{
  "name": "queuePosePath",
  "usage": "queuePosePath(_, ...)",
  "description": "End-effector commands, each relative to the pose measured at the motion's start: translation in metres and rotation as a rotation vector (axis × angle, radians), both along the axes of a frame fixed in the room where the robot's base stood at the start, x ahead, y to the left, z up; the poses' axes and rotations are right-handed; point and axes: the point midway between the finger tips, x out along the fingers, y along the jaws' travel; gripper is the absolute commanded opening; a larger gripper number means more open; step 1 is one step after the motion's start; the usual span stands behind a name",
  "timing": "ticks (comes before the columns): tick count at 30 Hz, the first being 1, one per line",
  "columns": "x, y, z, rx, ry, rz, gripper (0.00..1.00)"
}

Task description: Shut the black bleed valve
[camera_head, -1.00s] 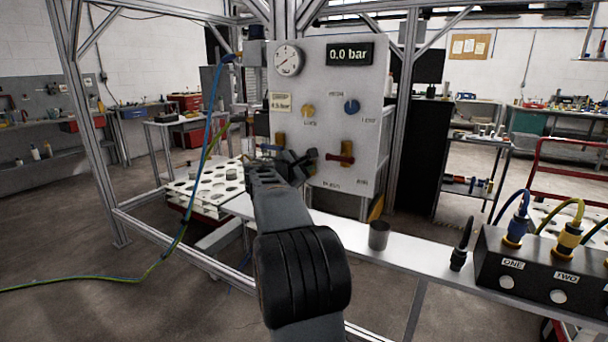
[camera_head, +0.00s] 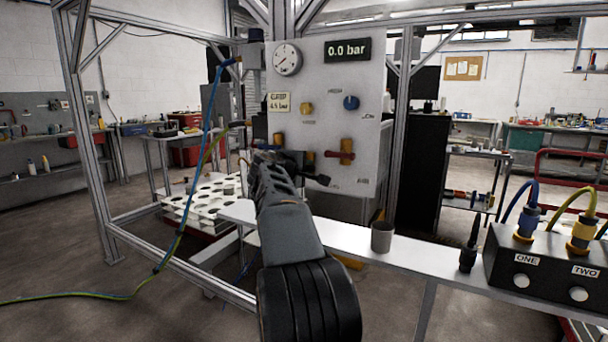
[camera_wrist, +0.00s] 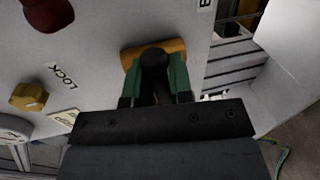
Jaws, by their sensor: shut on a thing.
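The black bleed valve shows in the wrist view as a black lever (camera_wrist: 154,60) in front of a brass body (camera_wrist: 170,47) on the grey panel. My gripper (camera_wrist: 155,82) is shut on that lever, one green-padded finger on each side. In the head view my gripper (camera_head: 298,168) is at the panel's lower left, and my arm and the dark jaws hide most of the valve. The lever's exact angle is hard to tell there. The display (camera_head: 348,50) reads 0.0 bar.
The panel (camera_head: 365,105) also carries a gauge (camera_head: 287,58), a yellow knob (camera_head: 306,108), a blue knob (camera_head: 351,103) and a red-handled valve (camera_head: 340,155). A grey cup (camera_head: 382,237) stands on the white shelf (camera_head: 430,250). Blue and green hoses hang at the left.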

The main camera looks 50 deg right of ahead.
Motion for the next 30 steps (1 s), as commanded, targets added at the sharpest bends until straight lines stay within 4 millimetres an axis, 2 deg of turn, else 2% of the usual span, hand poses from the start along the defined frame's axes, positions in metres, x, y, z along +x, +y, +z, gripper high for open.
queuePosePath(22, -0.0012, -0.0008, -0.002, 0.019, -0.065, -0.005, 0.0)
queuePosePath(23, -0.0013, -0.0008, -0.0021, 0.02, -0.064, -0.005, 0.23)
queuePosePath(28, -0.0005, -0.0002, -0.0016, 0.018, -0.065, -0.003, 0.4)
queuePosePath(30, -0.0002, 0.0001, -0.0014, 0.018, -0.065, -0.001, 0.41)
